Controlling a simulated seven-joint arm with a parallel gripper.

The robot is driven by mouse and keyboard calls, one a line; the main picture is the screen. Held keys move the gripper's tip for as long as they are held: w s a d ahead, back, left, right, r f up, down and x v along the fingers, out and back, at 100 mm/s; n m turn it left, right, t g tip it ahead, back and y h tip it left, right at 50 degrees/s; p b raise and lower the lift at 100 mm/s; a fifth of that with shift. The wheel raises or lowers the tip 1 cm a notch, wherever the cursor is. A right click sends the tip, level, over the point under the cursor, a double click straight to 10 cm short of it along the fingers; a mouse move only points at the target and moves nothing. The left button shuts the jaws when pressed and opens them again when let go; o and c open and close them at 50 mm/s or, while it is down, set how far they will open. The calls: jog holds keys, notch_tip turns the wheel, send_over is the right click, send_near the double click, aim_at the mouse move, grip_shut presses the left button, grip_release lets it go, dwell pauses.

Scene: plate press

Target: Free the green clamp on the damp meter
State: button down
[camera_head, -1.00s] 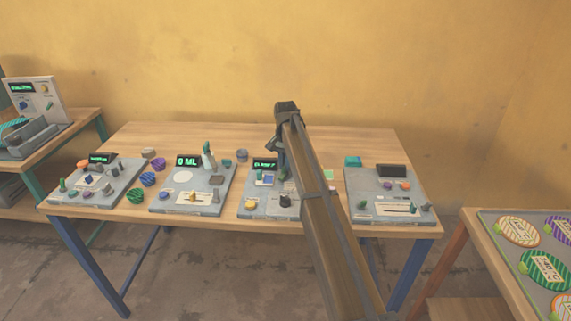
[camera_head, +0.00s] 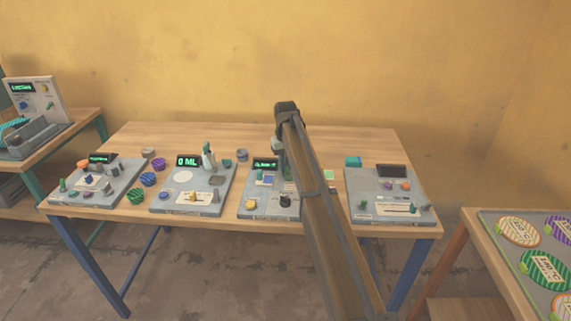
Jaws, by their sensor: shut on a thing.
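The device my arm reaches over is a grey panel (camera_head: 262,209), third from the left on the wooden table; I take it to be the damp meter. It has a small lit green display (camera_head: 265,163) too small to read surely, a blue square, a yellow knob and a black knob. A green part (camera_head: 288,173), seemingly the green clamp, shows at its back right, partly hidden by my arm.
Other grey panels stand left (camera_head: 98,186) and right (camera_head: 388,196); one display reads 0 ML (camera_head: 187,161). My arm crosses the gap before the right panel. The table's (camera_head: 330,139) back is mostly clear.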

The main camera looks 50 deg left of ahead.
dwell(0.3)
jog(key=c, duration=1.1)
grip_release()
notch_tip(320, 180, up, 14)
jog(key=shift+f, duration=0.1)
